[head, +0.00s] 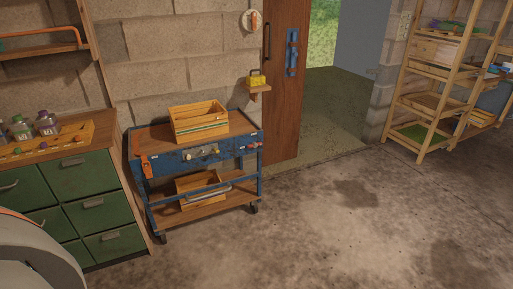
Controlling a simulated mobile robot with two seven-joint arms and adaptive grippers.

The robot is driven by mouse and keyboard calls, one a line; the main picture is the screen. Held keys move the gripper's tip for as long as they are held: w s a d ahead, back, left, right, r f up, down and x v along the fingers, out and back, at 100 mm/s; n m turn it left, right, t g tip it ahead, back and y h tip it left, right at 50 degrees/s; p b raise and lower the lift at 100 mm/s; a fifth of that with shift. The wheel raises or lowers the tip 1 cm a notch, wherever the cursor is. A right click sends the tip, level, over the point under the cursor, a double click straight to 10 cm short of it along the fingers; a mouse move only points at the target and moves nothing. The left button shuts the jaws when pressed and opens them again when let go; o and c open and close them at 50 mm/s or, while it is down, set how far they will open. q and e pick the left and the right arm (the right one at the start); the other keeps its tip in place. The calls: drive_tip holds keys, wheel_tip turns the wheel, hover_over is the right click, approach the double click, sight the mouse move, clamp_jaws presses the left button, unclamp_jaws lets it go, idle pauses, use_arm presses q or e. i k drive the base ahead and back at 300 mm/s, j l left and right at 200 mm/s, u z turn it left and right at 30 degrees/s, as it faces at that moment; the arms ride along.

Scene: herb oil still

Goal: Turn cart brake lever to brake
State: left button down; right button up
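The blue cart (170,160) with a wooden top stands against the block wall, left of the middle in the head view. A light-coloured handle or lever (203,153) sits at the middle of its front panel. An orange-red fitting (145,165) hangs at its left front corner. A small reddish knob or handle (253,146) is at the right end of the front. I cannot tell for sure which of these is the brake lever, nor its setting. Neither of my grippers is in view.
A wooden crate (200,119) stands on the cart top; another box (196,186) sits on its lower shelf. Green drawers (88,172) stand close on the left. A wooden door (286,80) and open doorway lie behind right. Wooden shelving (428,95) stands far right. The concrete floor (320,215) in front is clear.

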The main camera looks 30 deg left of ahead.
sight(254, 144)
drive_tip(key=i+l+u, duration=0.4)
drive_tip(key=i+l, duration=0.25)
drive_tip(key=i, duration=0.3)
drive_tip(key=i+l+u, duration=0.35)
drive_tip(key=i+l, duration=0.55)
drive_tip(key=l, duration=0.05)
